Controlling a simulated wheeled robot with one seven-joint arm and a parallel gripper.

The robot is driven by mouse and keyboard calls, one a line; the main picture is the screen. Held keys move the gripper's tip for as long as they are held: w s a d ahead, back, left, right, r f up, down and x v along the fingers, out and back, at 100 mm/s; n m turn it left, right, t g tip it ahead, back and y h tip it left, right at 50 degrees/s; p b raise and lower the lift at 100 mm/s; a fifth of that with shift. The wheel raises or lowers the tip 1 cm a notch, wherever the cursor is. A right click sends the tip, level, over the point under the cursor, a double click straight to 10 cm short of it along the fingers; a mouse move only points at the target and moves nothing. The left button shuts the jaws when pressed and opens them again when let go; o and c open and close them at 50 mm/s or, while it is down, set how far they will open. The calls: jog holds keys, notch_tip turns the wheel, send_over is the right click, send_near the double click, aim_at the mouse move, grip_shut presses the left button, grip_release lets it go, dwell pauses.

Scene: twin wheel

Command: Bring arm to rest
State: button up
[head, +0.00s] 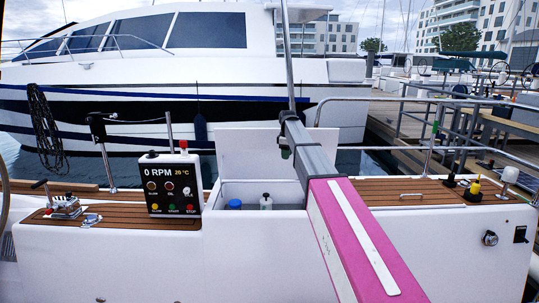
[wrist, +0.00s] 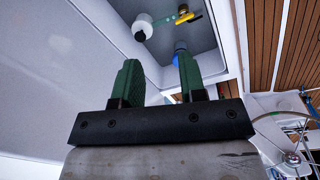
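My arm (head: 355,235), pink and grey, reaches from the lower right of the head view toward the open locker. My gripper (head: 286,150) is at its far end, small and partly hidden by the arm. In the wrist view its two green fingers (wrist: 157,65) stand well apart with nothing between them, so it is open and empty. Beyond the fingertips is the white locker (wrist: 205,30). In it are a white round-topped item (wrist: 142,28), a yellow handle (wrist: 189,17) and a blue cap (wrist: 180,48), which is partly behind the right finger.
The locker's raised white lid (head: 250,153) stands behind the opening. A metal rail (head: 430,150) and teak deck (head: 410,190) lie to the right.

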jog(key=s+d+f+m, duration=0.3)
jog(key=s+f+m, duration=0.1)
jog(key=s+f, duration=0.6)
jog(key=s+d+f+m, duration=0.4)
jog(key=s+f, duration=0.6)
jog(key=s, duration=0.6)
jog(key=s+d+f+m, duration=0.3)
jog(key=s+f+m, duration=0.3)
jog(key=s+f, duration=0.4)
jog(key=s, duration=0.4)
jog(key=shift+d+f+g, duration=0.25)
jog(key=shift+d+g, duration=0.1)
jog(key=shift+g, duration=0.05)
